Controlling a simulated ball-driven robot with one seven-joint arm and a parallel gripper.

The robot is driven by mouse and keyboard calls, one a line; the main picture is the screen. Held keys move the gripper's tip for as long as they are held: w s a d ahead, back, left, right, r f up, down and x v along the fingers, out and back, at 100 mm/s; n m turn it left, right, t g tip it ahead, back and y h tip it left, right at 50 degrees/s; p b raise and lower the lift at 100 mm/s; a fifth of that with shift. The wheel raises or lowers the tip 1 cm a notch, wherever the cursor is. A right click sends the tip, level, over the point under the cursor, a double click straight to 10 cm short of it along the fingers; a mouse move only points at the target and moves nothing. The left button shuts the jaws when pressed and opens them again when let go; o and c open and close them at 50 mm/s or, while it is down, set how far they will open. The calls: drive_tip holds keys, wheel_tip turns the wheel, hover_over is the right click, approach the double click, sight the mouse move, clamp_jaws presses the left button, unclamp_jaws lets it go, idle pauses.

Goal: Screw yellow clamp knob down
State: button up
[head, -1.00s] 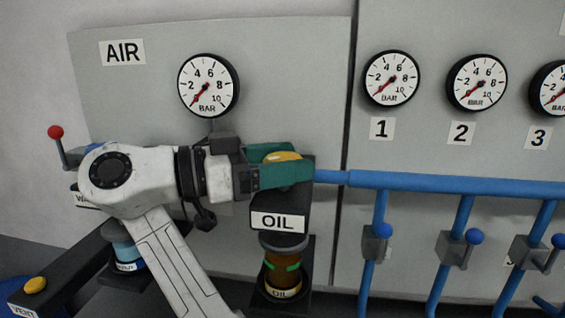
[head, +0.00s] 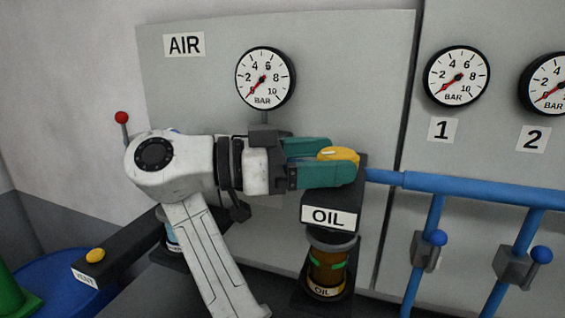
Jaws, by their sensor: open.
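The yellow knob (head: 341,155) sits on top of the black block labelled OIL (head: 331,215). My gripper (head: 335,164) reaches in from the left with its green fingers open, one on the far side and one on the near side of the knob. The near finger hides the knob's lower part, so I cannot tell whether either finger touches it. An amber oil bowl (head: 327,265) with green marks hangs under the block.
A blue pipe (head: 470,188) runs right from the block, with blue-handled valves (head: 438,237) below. The AIR gauge (head: 265,79) is above my arm. A red-knobbed lever (head: 121,117), a yellow VENT button (head: 95,255) and a blue drum (head: 45,285) are at left.

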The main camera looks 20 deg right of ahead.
drive_tip(key=w+a+b, duration=0.1)
drive_tip(key=a+b, duration=0.1)
drive_tip(key=a, duration=0.6)
drive_tip(key=shift+w+a, duration=0.15)
drive_tip(key=shift+a, duration=0.05)
drive_tip(key=shift+a, duration=0.1)
